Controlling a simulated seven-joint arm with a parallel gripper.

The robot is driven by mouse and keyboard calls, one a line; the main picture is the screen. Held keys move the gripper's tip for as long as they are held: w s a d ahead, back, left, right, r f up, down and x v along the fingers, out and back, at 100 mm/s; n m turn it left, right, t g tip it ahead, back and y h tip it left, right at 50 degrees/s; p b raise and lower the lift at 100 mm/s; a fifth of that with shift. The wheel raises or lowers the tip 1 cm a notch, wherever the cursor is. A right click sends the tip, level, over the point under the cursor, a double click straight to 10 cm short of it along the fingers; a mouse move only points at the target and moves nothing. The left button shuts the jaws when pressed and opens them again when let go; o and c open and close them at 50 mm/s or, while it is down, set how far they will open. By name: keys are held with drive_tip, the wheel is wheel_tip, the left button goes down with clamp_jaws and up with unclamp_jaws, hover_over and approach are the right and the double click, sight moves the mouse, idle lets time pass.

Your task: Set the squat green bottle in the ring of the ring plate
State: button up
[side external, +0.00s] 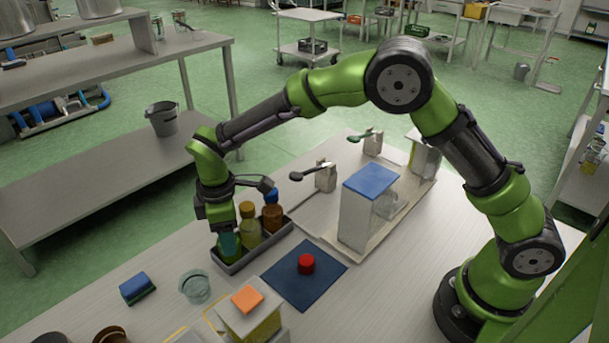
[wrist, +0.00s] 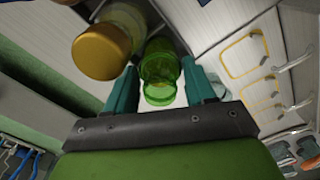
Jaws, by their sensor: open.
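The squat green bottle (wrist: 160,62) shows as clear green glass between my fingers in the wrist view. In the side view it is mostly hidden behind my gripper (side external: 229,244), at the near end of a dark grey tray (side external: 262,252). My gripper points down with its teal fingers on either side of the bottle; it also shows in the wrist view (wrist: 150,92). The jaws are open, and I cannot tell whether either finger touches the glass.
A yellow-capped bottle (side external: 249,228) and a brown bottle (side external: 272,211) stand close by in the tray. A blue mat (side external: 288,282) holds a red piece (side external: 306,264).

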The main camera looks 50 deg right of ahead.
drive_tip(key=shift+c, duration=0.4)
drive_tip(key=c, duration=0.3)
drive_tip(key=shift+r, duration=0.1)
drive_tip(key=shift+c, duration=0.2)
drive_tip(key=shift+r, duration=3.25)
drive_tip(key=shift+r, duration=0.15)
